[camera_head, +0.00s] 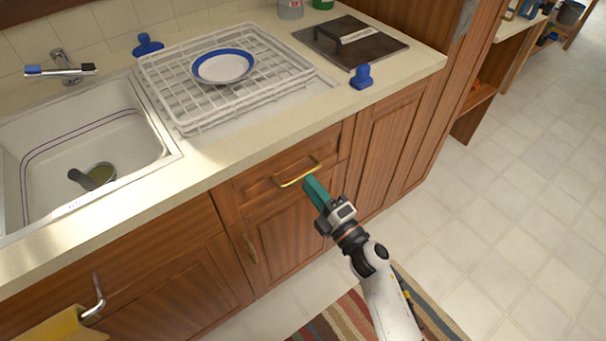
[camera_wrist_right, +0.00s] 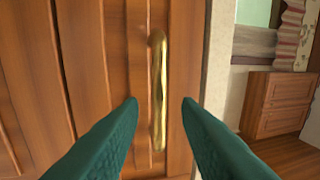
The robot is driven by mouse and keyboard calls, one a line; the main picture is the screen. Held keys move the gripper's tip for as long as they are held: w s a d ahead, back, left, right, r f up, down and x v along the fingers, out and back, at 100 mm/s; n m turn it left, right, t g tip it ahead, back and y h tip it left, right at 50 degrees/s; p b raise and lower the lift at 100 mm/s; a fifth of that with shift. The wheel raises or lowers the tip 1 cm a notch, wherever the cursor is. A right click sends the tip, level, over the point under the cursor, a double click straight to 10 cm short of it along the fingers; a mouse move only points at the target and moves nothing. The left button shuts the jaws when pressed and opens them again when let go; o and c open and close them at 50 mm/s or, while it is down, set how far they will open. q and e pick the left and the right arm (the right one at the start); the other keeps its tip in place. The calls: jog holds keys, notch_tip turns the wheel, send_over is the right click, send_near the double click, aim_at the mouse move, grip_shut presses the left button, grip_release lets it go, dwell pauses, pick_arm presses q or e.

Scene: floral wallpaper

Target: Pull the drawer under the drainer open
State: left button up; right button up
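The drawer (camera_head: 248,184) is a wooden front just below the counter edge, under the drainer, and looks shut and flush. Its brass handle (camera_head: 290,182) also shows upright in the right wrist view (camera_wrist_right: 158,85). The drainer (camera_head: 165,92) is a white wire rack on the counter. My right gripper (camera_head: 311,186) has teal fingers and is just in front of the handle, near its right part. In the wrist view the open fingers (camera_wrist_right: 160,103) show one on each side of the handle, with nothing gripped. My left gripper is not in view.
A plate (camera_head: 222,67) with a blue rim lies on the drainer. A cupboard door (camera_head: 290,228) is below the drawer. A striped rug (camera_head: 340,322) lies on the otherwise clear floor.

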aim_at(303, 174)
jog(key=shift+x, duration=2.1)
jog(key=shift+c, duration=0.5)
grip_shut()
